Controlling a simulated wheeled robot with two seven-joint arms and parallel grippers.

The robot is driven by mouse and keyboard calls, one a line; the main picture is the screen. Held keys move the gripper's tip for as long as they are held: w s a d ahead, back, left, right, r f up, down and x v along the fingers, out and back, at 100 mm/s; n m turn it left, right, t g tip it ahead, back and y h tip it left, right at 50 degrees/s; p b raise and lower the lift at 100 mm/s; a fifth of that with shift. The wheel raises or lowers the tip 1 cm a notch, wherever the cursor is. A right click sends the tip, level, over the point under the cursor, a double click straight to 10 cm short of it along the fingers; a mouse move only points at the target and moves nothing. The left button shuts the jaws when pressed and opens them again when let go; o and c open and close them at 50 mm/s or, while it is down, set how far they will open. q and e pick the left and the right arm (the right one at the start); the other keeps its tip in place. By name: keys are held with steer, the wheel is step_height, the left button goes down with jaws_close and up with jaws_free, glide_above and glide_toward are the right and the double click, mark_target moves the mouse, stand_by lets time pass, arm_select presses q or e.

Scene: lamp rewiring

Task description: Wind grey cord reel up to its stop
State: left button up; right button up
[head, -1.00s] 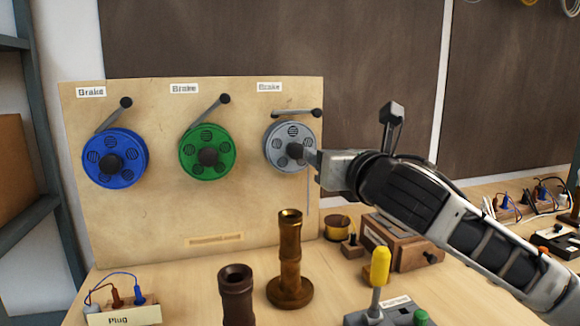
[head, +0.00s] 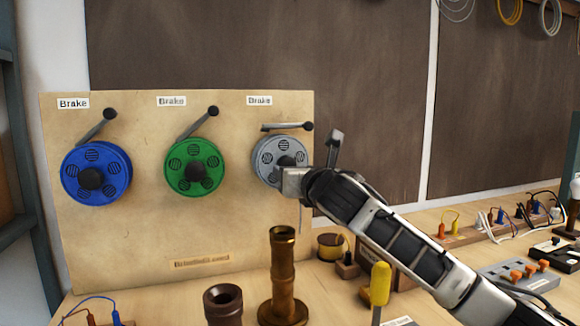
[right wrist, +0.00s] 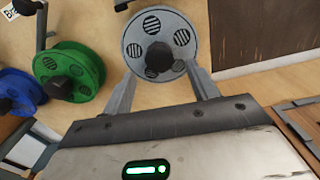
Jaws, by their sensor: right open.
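The grey cord reel (head: 281,152) is mounted at the right of the upright board, with a dark knob at its middle. Its brake lever (head: 287,126) lies about level above it, while the levers over the other reels tilt up. My right gripper (head: 290,172) is in front of the grey reel's lower part. In the right wrist view its fingers (right wrist: 163,88) are open, one on each side of the reel's lower part, with the reel's knob (right wrist: 159,57) just beyond them. I cannot tell whether they touch the reel. My left gripper is not in view.
A blue reel (head: 96,157) and a green reel (head: 193,150) hang left of the grey one. A brass lamp column (head: 283,270), a dark turned piece (head: 223,302) and a yellow-handled lever (head: 380,284) stand on the bench below. A yellow spool (head: 331,246) sits behind the column.

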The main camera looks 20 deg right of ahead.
mark_target(283, 162)
steer(key=shift+w, duration=2.15)
steer(key=c, duration=1)
